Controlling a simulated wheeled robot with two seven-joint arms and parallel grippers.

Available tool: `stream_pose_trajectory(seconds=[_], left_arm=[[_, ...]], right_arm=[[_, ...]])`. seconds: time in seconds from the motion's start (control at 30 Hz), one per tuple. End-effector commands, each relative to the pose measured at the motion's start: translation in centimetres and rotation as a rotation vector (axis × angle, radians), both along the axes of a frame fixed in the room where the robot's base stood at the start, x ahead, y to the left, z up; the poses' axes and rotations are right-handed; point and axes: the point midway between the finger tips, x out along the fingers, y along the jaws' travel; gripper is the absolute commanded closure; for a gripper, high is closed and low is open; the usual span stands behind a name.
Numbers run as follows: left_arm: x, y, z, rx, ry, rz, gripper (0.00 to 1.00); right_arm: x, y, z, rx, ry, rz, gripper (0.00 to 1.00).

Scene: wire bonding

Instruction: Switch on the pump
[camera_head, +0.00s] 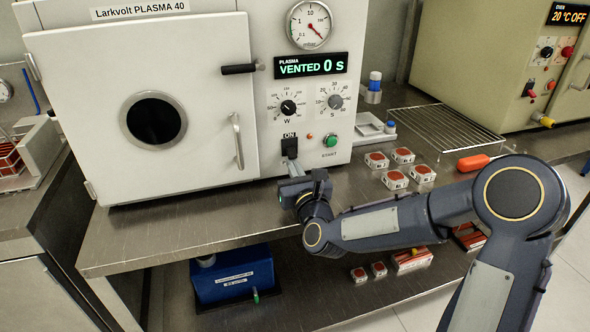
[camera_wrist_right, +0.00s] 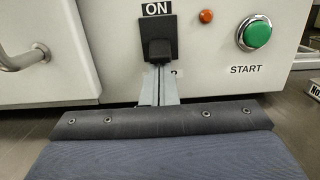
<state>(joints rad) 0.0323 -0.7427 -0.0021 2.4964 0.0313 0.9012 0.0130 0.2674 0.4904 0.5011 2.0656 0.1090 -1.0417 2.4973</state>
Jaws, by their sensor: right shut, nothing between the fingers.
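The white plasma machine (camera_head: 85,60) stands on the steel bench with its display reading VENTED 0 s. A black switch (camera_head: 290,147) marked ON sits low on its front panel; it also shows in the right wrist view (camera_wrist_right: 158,40). My right gripper (camera_head: 292,168) is shut and empty, pointing at the panel. In the wrist view its fingertips (camera_wrist_right: 160,70) are at the lower edge of the switch; I cannot tell whether they touch it. A blue box (camera_head: 233,275), its label too small to read, stands on the lower shelf. My left gripper is not in view.
A green START button (camera_head: 331,140) and small red lamp (camera_head: 309,136) are right of the switch. The door handle (camera_head: 238,140) sticks out to the left. Several small red-topped boxes (camera_head: 395,179) and a wire rack (camera_head: 446,129) lie to the right.

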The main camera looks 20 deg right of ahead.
Motion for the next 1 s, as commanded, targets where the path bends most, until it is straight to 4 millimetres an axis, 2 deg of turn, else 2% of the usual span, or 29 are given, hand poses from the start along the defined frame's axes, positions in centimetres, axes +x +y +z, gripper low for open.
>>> stream_pose_trajectory(seconds=[1.0], left_arm=[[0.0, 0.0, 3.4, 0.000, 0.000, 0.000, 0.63]], right_arm=[[-0.5, 0.0, 1.1, -0.004, 0.155, 0.000, 1.00]])
